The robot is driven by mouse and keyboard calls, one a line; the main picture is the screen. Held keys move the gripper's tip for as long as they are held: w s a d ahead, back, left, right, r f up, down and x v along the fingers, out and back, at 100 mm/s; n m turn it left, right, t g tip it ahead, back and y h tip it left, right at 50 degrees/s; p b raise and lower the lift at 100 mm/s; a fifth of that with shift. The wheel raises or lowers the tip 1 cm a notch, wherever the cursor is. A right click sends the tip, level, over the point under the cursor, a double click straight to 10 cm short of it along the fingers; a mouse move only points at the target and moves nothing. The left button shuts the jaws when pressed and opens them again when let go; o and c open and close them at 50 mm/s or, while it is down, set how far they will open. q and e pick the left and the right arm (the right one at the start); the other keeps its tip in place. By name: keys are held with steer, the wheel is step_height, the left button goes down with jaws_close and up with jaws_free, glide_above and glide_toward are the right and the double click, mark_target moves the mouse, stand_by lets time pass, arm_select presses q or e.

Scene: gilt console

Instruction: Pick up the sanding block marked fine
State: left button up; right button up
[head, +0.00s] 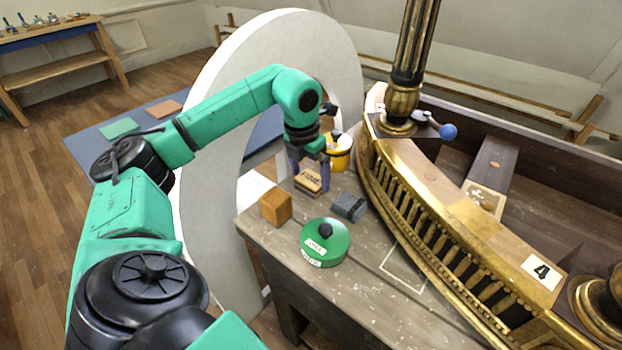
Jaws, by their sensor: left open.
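The sanding block marked fine (308,181) is a small tan block with dark lettering on its face. It sits on the worn grey-brown bench (370,289), near its far left part. My left gripper (311,172) is over it, pointing down, with its jaws open. One finger shows on each side of the block; I cannot tell whether either touches it. The gripper hides part of the block's far side. My right gripper is out of view.
An orange-brown block (276,207), a grey block (348,206) and a green round tin (325,243) with a black knob stand close by. A yellow and white tub (340,156) is behind. The gilt balustrade (440,225) borders the bench on the right.

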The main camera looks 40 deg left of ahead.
arm_select(q)
steer(key=shift+w+f, duration=0.15)
steer(key=shift+f, duration=0.45)
steer(key=c, duration=1.1)
step_height(320, 180, up, 11)
steer(key=shift+c, duration=0.2)
step_height(320, 180, up, 9)
steer(key=p, duration=0.6)
glide_above(311, 178)
steer(key=shift+s+r, duration=0.1)
steer(key=shift+s, duration=0.1)
steer(key=o, duration=0.8)
steer(key=c, duration=0.6)
